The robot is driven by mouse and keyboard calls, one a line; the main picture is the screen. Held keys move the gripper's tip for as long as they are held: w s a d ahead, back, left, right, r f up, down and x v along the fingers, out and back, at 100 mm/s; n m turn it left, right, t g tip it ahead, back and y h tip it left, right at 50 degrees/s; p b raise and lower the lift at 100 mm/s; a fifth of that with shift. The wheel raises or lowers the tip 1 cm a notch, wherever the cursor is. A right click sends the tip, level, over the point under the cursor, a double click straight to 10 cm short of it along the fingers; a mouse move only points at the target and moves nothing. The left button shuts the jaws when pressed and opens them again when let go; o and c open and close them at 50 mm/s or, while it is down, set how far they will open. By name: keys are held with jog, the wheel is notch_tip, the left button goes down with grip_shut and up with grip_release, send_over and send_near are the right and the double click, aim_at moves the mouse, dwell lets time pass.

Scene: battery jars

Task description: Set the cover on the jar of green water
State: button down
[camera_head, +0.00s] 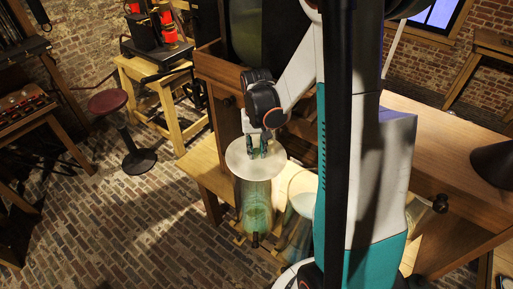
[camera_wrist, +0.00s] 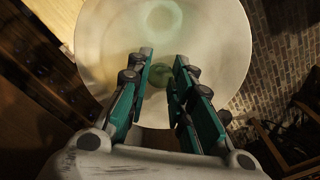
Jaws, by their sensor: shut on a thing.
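The cover (camera_head: 238,167) is a round, pale, translucent disc; it fills much of the wrist view (camera_wrist: 215,45). My gripper (camera_head: 257,152) is shut on its small knob, and the fingers (camera_wrist: 166,80) stand on either side of it in the wrist view. The jar of green water (camera_head: 257,210) is a clear glass cylinder directly below the cover in the head view. The cover hides its rim, so I cannot tell whether they touch. A faint green patch shows through the cover near the top of the wrist view.
A second glass jar (camera_head: 300,205) with a pale rim stands close to the right, partly behind my arm. A wooden bench (camera_head: 208,180) is beside the jars. A red-topped stool (camera_head: 108,101) stands on the brick floor (camera_head: 130,220) at left.

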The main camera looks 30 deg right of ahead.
aim_at(256, 150)
jog(key=shift+f, duration=0.1)
jog(key=c, duration=1.7)
grip_release()
notch_tip(256, 150, up, 11)
jog(key=p, duration=0.6)
jog(key=shift+p, duration=0.3)
jog(key=shift+a+f, duration=0.1)
